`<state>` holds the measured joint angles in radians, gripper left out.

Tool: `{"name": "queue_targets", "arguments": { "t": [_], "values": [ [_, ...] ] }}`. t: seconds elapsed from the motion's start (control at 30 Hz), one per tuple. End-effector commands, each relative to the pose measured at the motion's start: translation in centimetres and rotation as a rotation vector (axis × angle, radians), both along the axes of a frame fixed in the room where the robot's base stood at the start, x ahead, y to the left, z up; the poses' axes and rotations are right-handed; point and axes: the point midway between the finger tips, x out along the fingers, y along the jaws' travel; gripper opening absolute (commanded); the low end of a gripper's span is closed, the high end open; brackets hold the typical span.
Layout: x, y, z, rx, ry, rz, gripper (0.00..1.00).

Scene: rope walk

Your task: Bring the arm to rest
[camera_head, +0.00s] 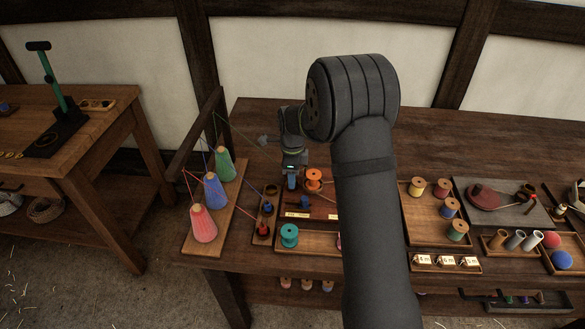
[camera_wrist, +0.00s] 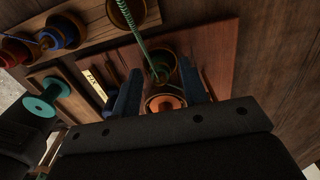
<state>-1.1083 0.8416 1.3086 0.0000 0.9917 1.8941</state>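My gripper (camera_head: 292,183) hangs over the left part of the long table (camera_head: 258,118), just left of an orange spool (camera_head: 313,180). In the wrist view, the two blue fingers of my gripper (camera_wrist: 160,88) stand apart, and nothing is clearly pinched between them. The orange spool (camera_wrist: 165,103) shows in the gap, below or beyond the fingers. My dark arm hides part of the table in the head view.
A stand holds red, blue and green cones (camera_head: 213,191) at the left edge. A teal spool (camera_head: 289,235) is in the front tray. A green cord (camera_wrist: 138,40) runs close to the fingers. Spools (camera_head: 441,188) and more trays lie to the right.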

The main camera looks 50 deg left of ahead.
Motion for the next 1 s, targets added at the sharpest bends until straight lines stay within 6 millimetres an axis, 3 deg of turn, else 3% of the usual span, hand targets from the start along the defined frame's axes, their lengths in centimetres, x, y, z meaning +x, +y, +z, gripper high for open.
{"name": "queue_targets", "arguments": {
  "t": [0.37,0.53,0.77,1.0],
  "values": [
    [0.0,0.0,-0.4,0.0,0.0,0.0,0.4],
    [0.0,0.0,-0.4,0.0,0.0,0.0,0.09],
    [0.0,0.0,-0.3,0.001,-0.001,0.0,0.08],
    [0.0,0.1,1.8,0.002,-0.001,0.0,0.08]
  ]
}}
